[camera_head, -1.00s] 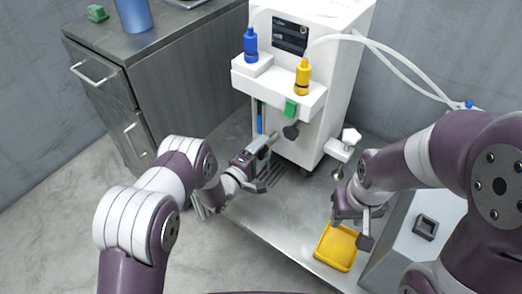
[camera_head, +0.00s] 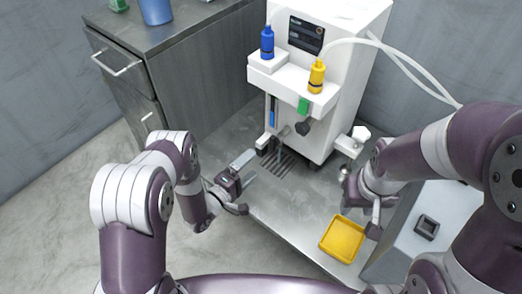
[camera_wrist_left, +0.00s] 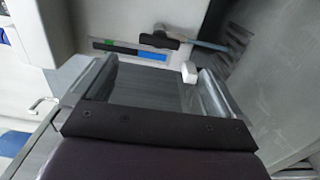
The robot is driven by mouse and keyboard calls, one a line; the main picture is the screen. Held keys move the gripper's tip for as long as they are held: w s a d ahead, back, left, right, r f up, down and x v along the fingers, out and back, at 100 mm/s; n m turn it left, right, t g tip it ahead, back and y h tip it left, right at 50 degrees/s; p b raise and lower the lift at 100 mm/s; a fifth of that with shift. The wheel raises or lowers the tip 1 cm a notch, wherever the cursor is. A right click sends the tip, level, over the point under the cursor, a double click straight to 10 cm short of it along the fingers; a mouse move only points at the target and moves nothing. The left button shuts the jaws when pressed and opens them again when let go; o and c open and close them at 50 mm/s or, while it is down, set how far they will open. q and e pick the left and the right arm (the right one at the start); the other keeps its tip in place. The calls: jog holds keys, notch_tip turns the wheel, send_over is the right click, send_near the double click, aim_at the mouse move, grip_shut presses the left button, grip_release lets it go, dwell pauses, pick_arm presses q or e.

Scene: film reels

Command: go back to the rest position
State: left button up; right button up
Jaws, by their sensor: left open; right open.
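My left gripper (camera_head: 247,169) is open and empty. It is low in front of the white machine (camera_head: 343,108), apart from it, above the metal platform's left edge. In the left wrist view its two fingers (camera_wrist_left: 152,84) stand wide apart with nothing between them. My right gripper (camera_head: 359,212) is open at the right, just above and beside the yellow tray (camera_head: 342,239). I see nothing held in it.
A grey cabinet (camera_head: 185,72) stands at the left. A grey box (camera_head: 445,215) stands right of the tray. Floor at lower left is clear.

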pick_arm(q)
jog(key=shift+s+a, duration=0.35)
jog(key=shift+s, duration=0.15)
